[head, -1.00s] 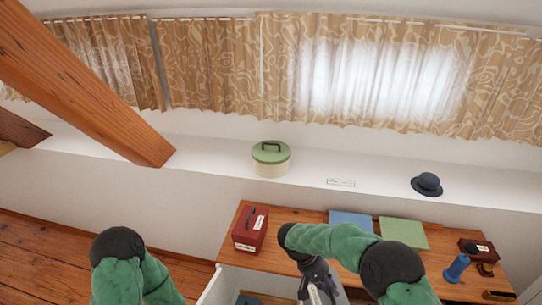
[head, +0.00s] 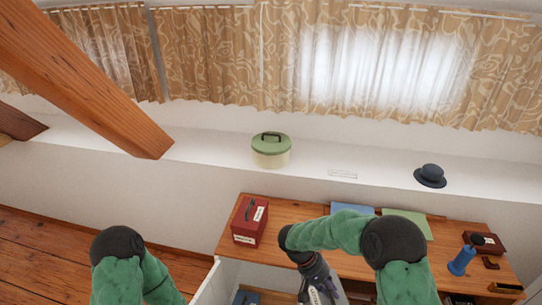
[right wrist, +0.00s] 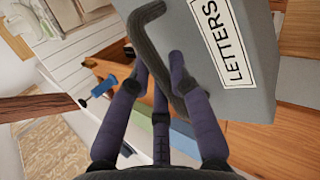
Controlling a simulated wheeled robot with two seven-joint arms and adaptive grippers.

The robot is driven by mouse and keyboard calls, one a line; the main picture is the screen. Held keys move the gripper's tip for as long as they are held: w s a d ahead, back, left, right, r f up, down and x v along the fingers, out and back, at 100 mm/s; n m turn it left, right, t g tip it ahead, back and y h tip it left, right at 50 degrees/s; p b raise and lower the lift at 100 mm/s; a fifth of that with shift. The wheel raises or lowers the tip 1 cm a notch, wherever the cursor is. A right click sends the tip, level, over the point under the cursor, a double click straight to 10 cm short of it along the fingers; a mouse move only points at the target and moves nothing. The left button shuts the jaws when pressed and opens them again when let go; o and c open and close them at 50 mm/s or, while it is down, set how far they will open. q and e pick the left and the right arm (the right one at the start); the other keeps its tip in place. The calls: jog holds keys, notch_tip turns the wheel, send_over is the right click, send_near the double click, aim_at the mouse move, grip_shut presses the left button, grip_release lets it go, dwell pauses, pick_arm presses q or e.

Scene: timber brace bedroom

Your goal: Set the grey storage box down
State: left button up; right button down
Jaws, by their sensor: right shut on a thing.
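The grey storage box (right wrist: 258,85) fills the upper right of the right wrist view, with a white "LETTERS" label and a dark curved handle (right wrist: 147,14). My right gripper (right wrist: 160,66) is shut on this handle, and the box hangs tilted in that picture. In the head view my right gripper (head: 322,288) points down over the front of the wooden desk (head: 285,225). I cannot make out the box there. My left arm shows at the lower left of the head view, but its gripper is out of frame.
A red box (head: 250,220) stands on the desk's left end. Blue (head: 352,210) and green (head: 409,221) flat items lie at its back. A blue stamp-like object (head: 462,261) stands at right. The white ledge behind holds a green-lidded pot (head: 271,151) and a dark hat (head: 430,176).

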aim_at(325, 303)
jog(key=shift+f+b, duration=1.55)
jog(key=shift+f, duration=0.45)
